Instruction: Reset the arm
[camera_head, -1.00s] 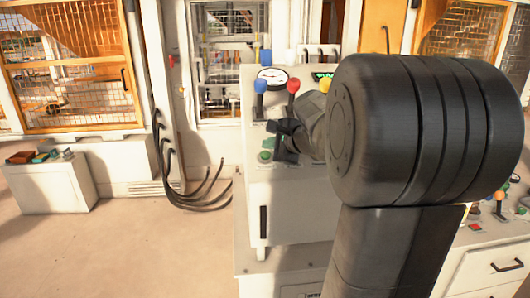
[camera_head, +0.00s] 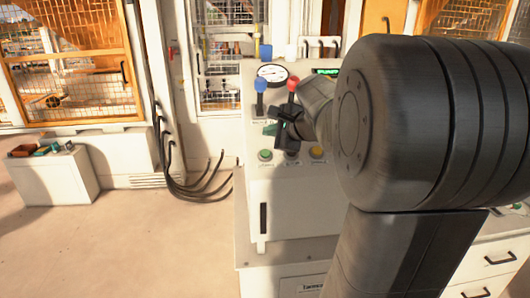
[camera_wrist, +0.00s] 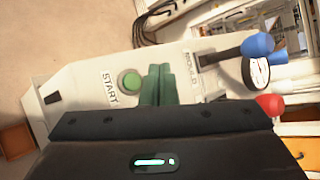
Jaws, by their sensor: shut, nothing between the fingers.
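My gripper (camera_head: 275,126) is shut and empty, held in front of the white control console (camera_head: 300,200). In the wrist view its green fingers (camera_wrist: 158,86) are together, between the green START button (camera_wrist: 130,82) and the blue-knobbed lever (camera_wrist: 257,45) labelled MOULD. In the head view the green button (camera_head: 265,155) is just below the gripper, and the blue lever (camera_head: 260,85) and red-knobbed lever (camera_head: 293,84) stand above it. I cannot tell how far the fingers are from the panel. My arm hides the console's right part.
A gauge (camera_head: 272,74) and a yellow button (camera_head: 317,152) are on the console. A low white cabinet (camera_head: 60,180) with small coloured items stands at the left. Black cables (camera_head: 195,185) hang by the wall. The floor (camera_head: 120,245) at the left is clear.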

